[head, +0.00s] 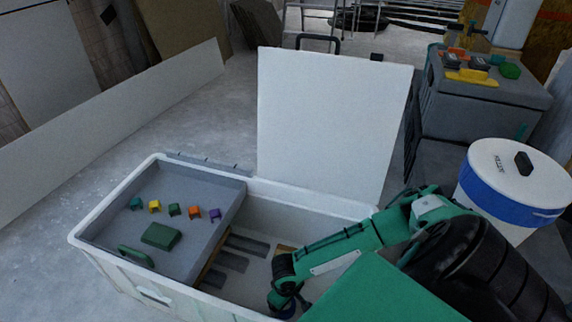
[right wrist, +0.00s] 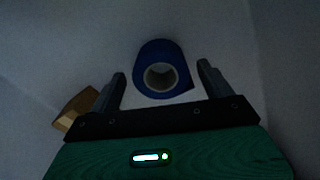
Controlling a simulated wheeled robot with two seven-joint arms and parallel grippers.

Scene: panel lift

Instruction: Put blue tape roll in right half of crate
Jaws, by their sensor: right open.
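The white crate (head: 75,241) stands open at the lower middle of the head view. A grey tray (head: 190,178) covers its left half; its right half is open and deep. My right arm reaches down into the right half, with its gripper (head: 283,300) low inside. In the right wrist view, the blue tape roll (right wrist: 165,48) shows its round opening between the spread fingers of my right gripper (right wrist: 161,73). The fingers are open and appear apart from the roll. In the head view the roll is mostly hidden at the gripper. My left gripper is not in view.
The tray holds several small coloured clips (head: 174,210) and a green block (head: 161,236). A tan block (right wrist: 78,108) lies left of the gripper. A white panel (head: 333,120) stands upright behind the crate. A blue-banded white bucket (head: 505,190) and a grey toolbox (head: 480,105) stand right.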

